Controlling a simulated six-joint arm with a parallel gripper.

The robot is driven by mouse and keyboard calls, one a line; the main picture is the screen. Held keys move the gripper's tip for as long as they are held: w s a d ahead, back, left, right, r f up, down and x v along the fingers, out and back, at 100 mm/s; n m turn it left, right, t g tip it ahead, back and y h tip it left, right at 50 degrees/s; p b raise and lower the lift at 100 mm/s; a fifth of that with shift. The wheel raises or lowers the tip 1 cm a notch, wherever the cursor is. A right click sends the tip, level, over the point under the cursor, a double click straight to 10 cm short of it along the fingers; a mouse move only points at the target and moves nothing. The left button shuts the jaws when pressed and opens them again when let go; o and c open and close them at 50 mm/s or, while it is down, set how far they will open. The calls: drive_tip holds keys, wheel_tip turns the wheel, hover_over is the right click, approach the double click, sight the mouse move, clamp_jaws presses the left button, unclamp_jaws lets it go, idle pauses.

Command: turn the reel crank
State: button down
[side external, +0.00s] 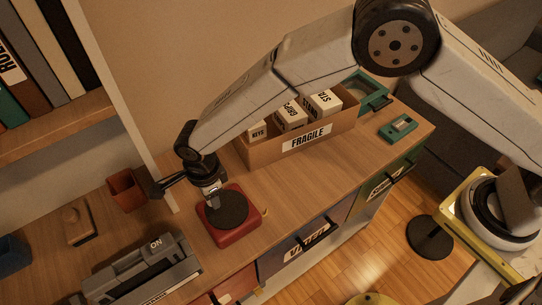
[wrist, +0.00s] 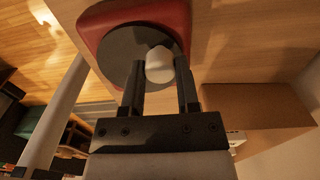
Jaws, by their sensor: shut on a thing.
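The reel is a red base (side external: 243,232) with a dark round disc (side external: 233,210) on top, standing on the wooden cabinet top. In the wrist view the red base (wrist: 98,14) and the disc (wrist: 120,45) fill the upper middle. A pale rounded crank knob (wrist: 159,65) stands off-centre on the disc. My gripper (wrist: 160,75) has one finger on each side of the knob and is shut on it. In the side view my gripper (side external: 213,198) points down over the disc's left part, and the knob is mostly hidden there.
A cardboard box (side external: 270,154) marked FRAGILE holds several small boxes behind the reel. A grey machine (side external: 145,270) marked ON lies at the front left. A green cartridge (side external: 398,127) lies at the right end.

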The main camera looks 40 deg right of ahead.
drive_tip(key=shift+s+n, duration=0.1)
drive_tip(key=shift+n, duration=0.2)
